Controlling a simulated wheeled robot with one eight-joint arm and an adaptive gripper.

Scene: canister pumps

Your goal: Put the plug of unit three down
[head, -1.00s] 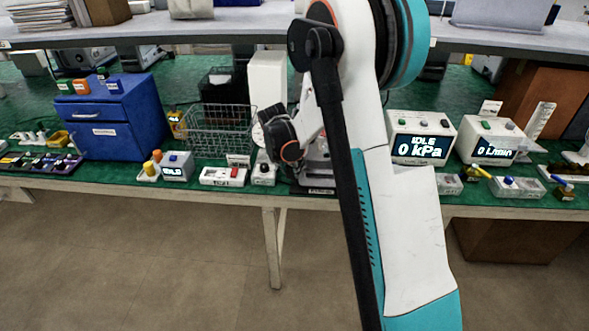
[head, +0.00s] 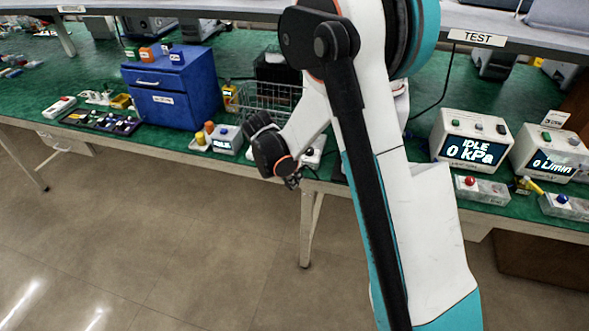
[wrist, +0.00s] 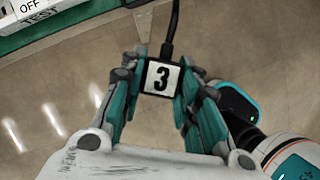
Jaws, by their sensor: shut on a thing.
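The plug of unit three (wrist: 161,78) is a dark block with a white label marked 3, seen in the wrist view between my fingers. My gripper (wrist: 158,88) is shut on it, and a black cable runs up from the plug. Below the plug the wrist view shows floor, with the bench edge at the upper left. In the head view my gripper (head: 293,182) hangs in front of the bench's front edge, above the floor. The plug is too small to make out there.
The green bench (head: 60,101) holds a blue drawer cabinet (head: 172,102), a tray of small parts (head: 101,122), a wire basket (head: 268,97) and a display box reading 0 kPa (head: 470,142).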

